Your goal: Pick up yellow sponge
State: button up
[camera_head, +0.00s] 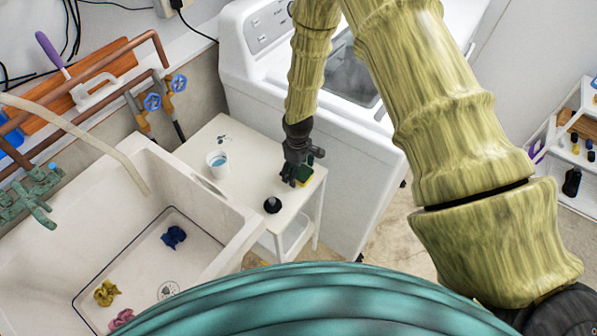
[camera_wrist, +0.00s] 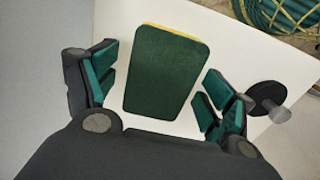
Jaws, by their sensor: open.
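The sponge (camera_wrist: 163,73) lies on the small white table and shows a dark green top with a thin yellow edge at its far side in the wrist view. In the head view the sponge (camera_head: 305,173) is a small green and yellow block near the table's right edge, partly hidden by the gripper. My gripper (camera_wrist: 158,95) is open, with one finger pad on each side of the sponge and a visible gap on both sides. In the head view my gripper (camera_head: 291,178) is just above the table, at the sponge's left side.
The white table (camera_head: 255,190) also holds a white cup (camera_head: 218,164) and a black round object (camera_head: 272,205), which in the wrist view (camera_wrist: 268,98) is close to the right finger. A washing machine (camera_head: 345,130) stands behind; a sink (camera_head: 195,225) with cloths is left.

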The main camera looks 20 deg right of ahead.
jog(key=c, duration=0.8)
jog(key=shift+o, duration=0.2)
jog(key=shift+r, duration=0.1)
jog(key=shift+r+b, duration=1.1)
jog(key=shift+r, duration=0.55)
jog(key=s+d+b, duration=0.2)
jog(key=s, duration=0.5)
jog(key=s+d+r+b, duration=0.1)
jog(key=s+d+b, duration=0.1)
jog(key=s, duration=0.6)
jog(key=shift+d+r, duration=0.25)
jog(key=shift+d, duration=0.15)
jog(key=shift+s, duration=0.1)
